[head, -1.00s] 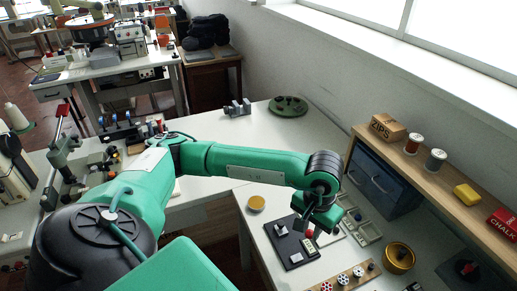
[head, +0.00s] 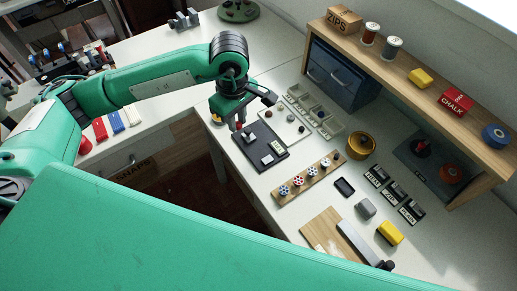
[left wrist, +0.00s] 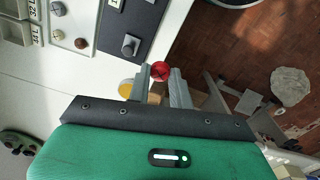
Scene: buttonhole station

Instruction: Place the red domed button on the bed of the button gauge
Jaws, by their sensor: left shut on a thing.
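The red domed button (left wrist: 160,71) is at the fingertips of my left gripper (left wrist: 160,84) in the left wrist view, and the gripper is shut on it. In the head view the left gripper (head: 240,130) hangs by the far left end of a dark plate (head: 275,161) with grey blocks and a pale label, apparently the button gauge. The plate (left wrist: 117,40) also shows in the wrist view, with a grey block (left wrist: 130,45) near the button. The button's height above the plate cannot be told. My right gripper is not in view.
A pale tray with small buttons (head: 298,131) and a compartment tray (head: 325,120) lie beyond the plate. A wooden strip with several buttons (head: 292,194) is nearer. A brass bowl (head: 361,146) and a blue drawer unit (head: 345,75) stand right. A yellow disc (left wrist: 126,90) lies close by the gripper.

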